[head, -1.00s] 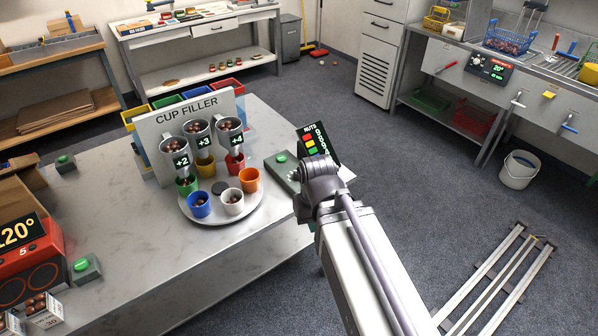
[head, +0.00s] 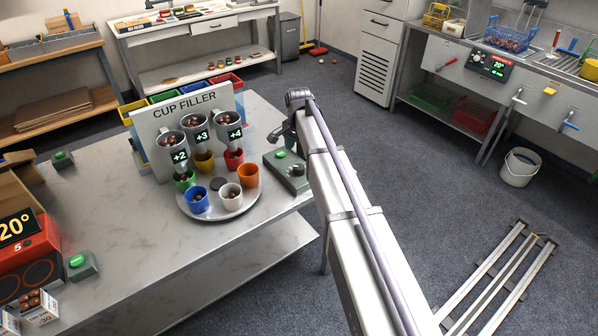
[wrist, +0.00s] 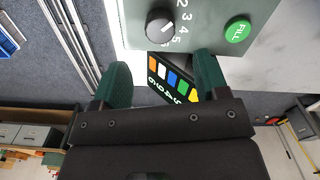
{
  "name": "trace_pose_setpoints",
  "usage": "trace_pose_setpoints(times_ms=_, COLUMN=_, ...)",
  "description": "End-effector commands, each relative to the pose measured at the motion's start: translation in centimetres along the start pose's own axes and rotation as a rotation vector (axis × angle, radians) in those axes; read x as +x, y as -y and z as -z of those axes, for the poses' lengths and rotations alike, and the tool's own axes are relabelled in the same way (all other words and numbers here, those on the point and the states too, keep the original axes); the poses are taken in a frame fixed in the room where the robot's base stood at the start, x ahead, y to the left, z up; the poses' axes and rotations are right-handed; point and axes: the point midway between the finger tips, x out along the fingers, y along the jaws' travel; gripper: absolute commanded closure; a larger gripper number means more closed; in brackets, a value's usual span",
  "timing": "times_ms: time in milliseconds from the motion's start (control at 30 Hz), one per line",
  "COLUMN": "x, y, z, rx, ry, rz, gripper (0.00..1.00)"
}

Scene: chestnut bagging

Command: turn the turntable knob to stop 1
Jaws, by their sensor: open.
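The knob (wrist: 160,26) is black and round, on a grey-green control box (wrist: 196,12) with numbers beside it and a green FILL button (wrist: 238,30). Its exact setting is hard to read. In the head view the control box (head: 279,160) stands right of the turntable (head: 224,214), a round grey plate carrying several coloured cups. The white cup (head: 231,196) and blue cup (head: 198,200) are at its front. My gripper (wrist: 162,62) is open and empty, its green fingers below the knob in the wrist view, apart from it. In the head view it (head: 281,132) is above the box's far side.
The CUP FILLER panel (head: 160,115) with chutes stands behind the turntable. In the wrist view a dark board with coloured squares (wrist: 174,80) shows between my fingers.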

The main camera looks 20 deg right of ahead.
Motion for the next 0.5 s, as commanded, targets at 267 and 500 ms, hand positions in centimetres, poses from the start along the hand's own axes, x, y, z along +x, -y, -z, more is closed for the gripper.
trace_pose_setpoints(times_ms=267, x=7.4, y=0.0, z=0.0, rx=-0.001, ry=0.000, rz=0.000, gripper=0.33)
trace_pose_setpoints(times_ms=500, x=8.1, y=0.0, z=0.0, rx=-0.002, ry=0.000, rz=0.000, gripper=0.33)
